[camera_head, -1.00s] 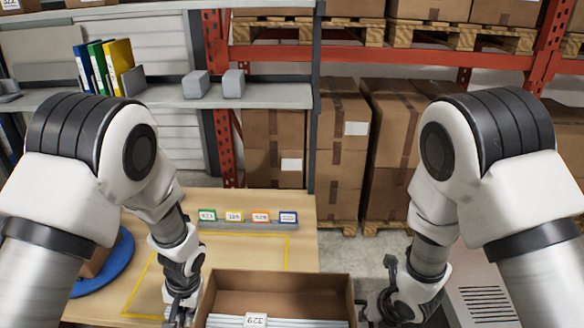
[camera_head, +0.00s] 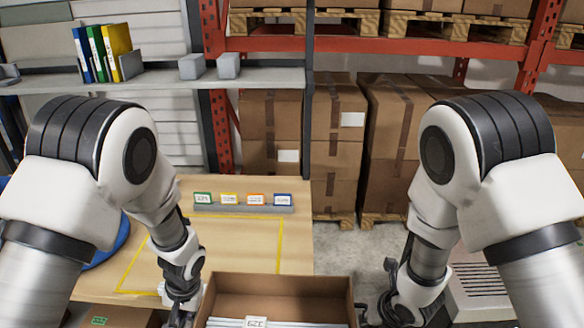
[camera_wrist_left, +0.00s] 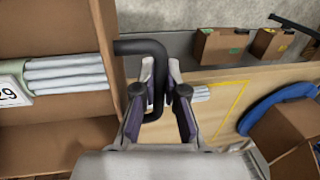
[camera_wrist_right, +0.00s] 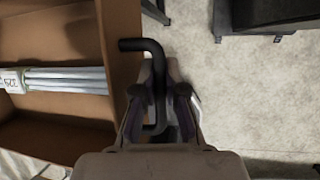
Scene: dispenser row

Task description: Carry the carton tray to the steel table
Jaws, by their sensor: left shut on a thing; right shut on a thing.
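The carton tray (camera_head: 283,284) is an open brown box at the bottom centre of the head view. It holds white rolled or tube-like items with a numbered white label (camera_head: 256,321). My left gripper (camera_wrist_left: 164,85) is shut on a black bent handle (camera_wrist_left: 140,47) at the tray's side. My right gripper (camera_wrist_right: 165,85) is shut on a matching black handle (camera_wrist_right: 140,45) on the opposite side. In the head view the left gripper (camera_head: 182,312) and right gripper (camera_head: 375,312) flank the tray, partly hidden. I cannot identify the steel table in these frames.
A wooden table (camera_head: 230,255) with a yellow outline and several coloured tags stands ahead to the left. Grey shelving (camera_head: 165,96) with binders is behind it. Stacked cartons (camera_head: 392,130) on pallets stand behind. A light grey vented unit (camera_head: 480,285) is at right. Grey floor (camera_head: 350,255) shows between.

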